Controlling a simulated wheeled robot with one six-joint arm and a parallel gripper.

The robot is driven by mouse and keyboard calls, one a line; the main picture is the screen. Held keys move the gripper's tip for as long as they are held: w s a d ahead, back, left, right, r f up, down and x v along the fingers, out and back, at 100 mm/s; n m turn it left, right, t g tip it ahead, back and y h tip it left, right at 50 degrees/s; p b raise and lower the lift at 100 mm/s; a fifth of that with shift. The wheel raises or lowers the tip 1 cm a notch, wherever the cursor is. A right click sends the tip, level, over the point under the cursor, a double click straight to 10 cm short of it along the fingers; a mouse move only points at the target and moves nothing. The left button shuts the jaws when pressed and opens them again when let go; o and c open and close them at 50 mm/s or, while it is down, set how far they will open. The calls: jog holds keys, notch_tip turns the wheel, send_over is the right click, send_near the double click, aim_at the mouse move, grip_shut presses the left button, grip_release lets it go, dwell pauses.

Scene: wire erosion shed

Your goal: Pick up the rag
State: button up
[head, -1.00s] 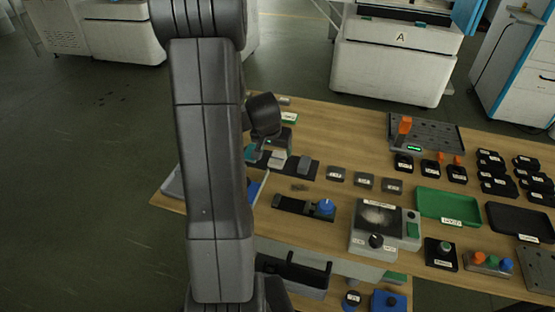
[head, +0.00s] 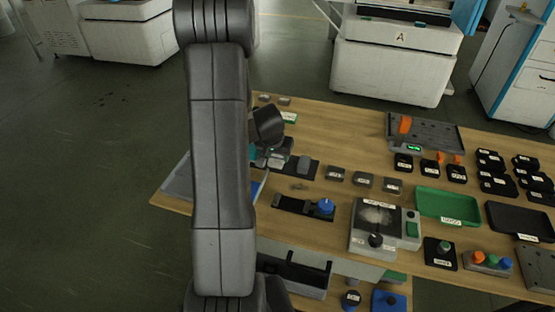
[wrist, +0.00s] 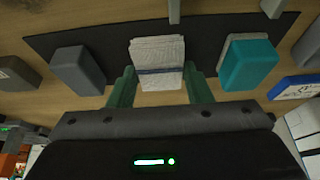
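The rag (wrist: 157,52) is a folded whitish cloth with a blue band. It lies on a dark mat (wrist: 103,39). In the wrist view my gripper (wrist: 161,82) has its two green fingers apart, one on each side of the rag's near end. Small gaps seem to show between the fingers and the cloth, so it is not gripped. In the head view the rag (head: 278,161) is small and partly hidden by my gripper above it.
On the mat, a grey block (wrist: 77,70) lies left of the rag and a teal block (wrist: 248,64) lies right, both close to the fingers. In the head view, a blue-knobbed device (head: 325,207) and several small grey blocks stand nearby on the wooden table (head: 345,130).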

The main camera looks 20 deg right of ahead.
aim_at(277, 158)
jog(key=c, duration=0.4)
jog(key=shift+o, duration=0.2)
notch_tip(277, 158, up, 10)
jog(key=p, duration=0.1)
jog(key=o, duration=0.4)
jog(key=shift+c, duration=1.6)
jog(key=shift+s, duration=0.1)
